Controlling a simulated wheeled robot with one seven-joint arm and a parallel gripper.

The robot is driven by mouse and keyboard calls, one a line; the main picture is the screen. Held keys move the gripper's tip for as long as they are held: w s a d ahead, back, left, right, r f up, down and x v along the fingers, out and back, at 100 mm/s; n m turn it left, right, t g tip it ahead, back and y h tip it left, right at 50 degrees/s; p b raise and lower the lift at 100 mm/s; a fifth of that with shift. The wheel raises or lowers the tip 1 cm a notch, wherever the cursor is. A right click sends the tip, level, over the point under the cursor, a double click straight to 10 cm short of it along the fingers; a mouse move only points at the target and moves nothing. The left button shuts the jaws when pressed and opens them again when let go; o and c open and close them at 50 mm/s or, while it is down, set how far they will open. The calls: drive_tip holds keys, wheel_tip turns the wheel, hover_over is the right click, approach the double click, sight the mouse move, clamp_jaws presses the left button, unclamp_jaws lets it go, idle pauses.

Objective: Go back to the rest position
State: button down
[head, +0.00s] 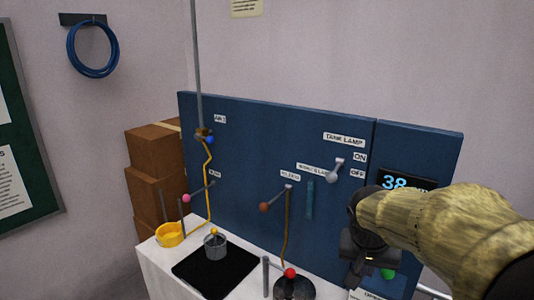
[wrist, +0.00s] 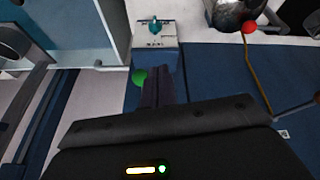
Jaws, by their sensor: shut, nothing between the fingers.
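My gripper (head: 362,262) hangs in front of the right end of the blue panel (head: 250,150), just below the display reading 38 (head: 395,182). In the wrist view its dark fingers (wrist: 157,88) are together with nothing between them. A green knob (head: 388,273) shows right beside the gripper in the head view. It also shows just left of the fingers in the wrist view (wrist: 139,76); I cannot tell whether they touch. My arm covers part of the display and the panel's right side.
A dark round vessel with a red knob (head: 290,273) stands on the white counter (head: 153,263), left of my gripper. A black mat (head: 190,270) carries a grey pot (head: 215,250). Levers and a yellow tube (head: 208,180) stick out from the panel. Brown boxes (head: 155,155) stand left.

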drive_tip(key=s+a+f+n+y, duration=0.1)
drive_tip(key=s+a+f+n, duration=0.1)
drive_tip(key=f, duration=0.4)
drive_tip(key=s+a+f+n+y, duration=0.1)
drive_tip(key=s+a+f+n, duration=0.2)
drive_tip(key=s+a+f, duration=0.2)
wheel_tip(320, 180, down, 2)
drive_tip(key=shift+s+a+f+g+y, duration=0.2)
drive_tip(key=shift+a+g+y, duration=0.2)
drive_tip(key=shift+a, duration=0.45)
drive_tip(key=shift+w, duration=0.1)
